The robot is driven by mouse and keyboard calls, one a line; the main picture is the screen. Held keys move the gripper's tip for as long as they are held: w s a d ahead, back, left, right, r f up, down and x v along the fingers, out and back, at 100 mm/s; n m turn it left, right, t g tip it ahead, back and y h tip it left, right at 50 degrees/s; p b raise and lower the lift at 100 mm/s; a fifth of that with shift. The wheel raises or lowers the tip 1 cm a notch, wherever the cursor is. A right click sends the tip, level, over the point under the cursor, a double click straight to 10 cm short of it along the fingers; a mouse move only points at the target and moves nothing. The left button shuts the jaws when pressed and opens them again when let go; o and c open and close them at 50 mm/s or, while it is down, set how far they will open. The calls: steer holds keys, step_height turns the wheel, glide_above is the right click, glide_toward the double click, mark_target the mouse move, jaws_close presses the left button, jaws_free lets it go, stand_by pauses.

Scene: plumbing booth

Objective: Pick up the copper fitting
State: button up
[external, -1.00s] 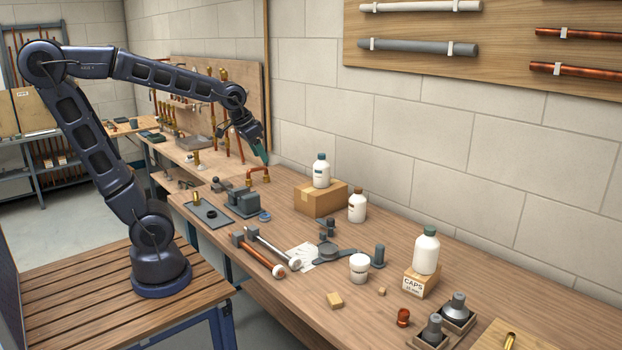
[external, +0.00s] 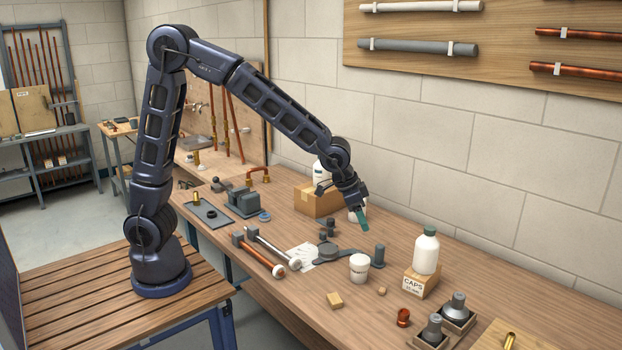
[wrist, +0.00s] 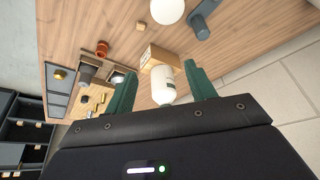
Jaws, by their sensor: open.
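The small copper fitting (external: 403,317) stands on the bench near its front right, left of the sockets in wooden trays. It also shows in the wrist view (wrist: 102,48), left of the green fingers. My gripper (external: 363,220) is in the air above the middle of the bench, well behind and left of the fitting. Its green fingers are apart with nothing held in the wrist view (wrist: 159,68). A bent copper pipe piece (external: 258,171) stands farther back on the bench.
A white bottle (external: 426,250) stands on the CAPS box (external: 420,282), close behind the fitting. A white tub (external: 359,267), a grey cylinder (external: 379,256) and a wooden block (external: 335,301) lie nearby. Dark fittings in wooden trays (external: 472,322) sit to its right. Bare bench lies left of the fitting.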

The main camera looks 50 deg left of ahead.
mark_target(403, 311)
steer(key=s+d+f, duration=0.1)
steer(key=d+f, duration=0.4)
steer(key=d, duration=0.1)
steer(key=s+d+f+m, duration=0.1)
steer(key=s+d+f, duration=0.1)
steer(key=d+f, duration=0.4)
steer(key=s+d+f+m, duration=0.1)
steer(key=s+d+f, duration=0.1)
steer(key=d+f, duration=0.4)
steer(key=shift+d+g+h, duration=0.3)
steer(key=shift+d+g, duration=0.1)
steer(key=shift+d, duration=0.15)
steer(key=shift+w+x, duration=0.15)
steer(key=shift+x, duration=1.15)
steer(key=shift+w+x, duration=0.15)
steer(key=shift+x, duration=1.1)
steer(key=c, duration=1)
steer(key=shift+r, duration=0.15)
steer(key=shift+c, duration=0.2)
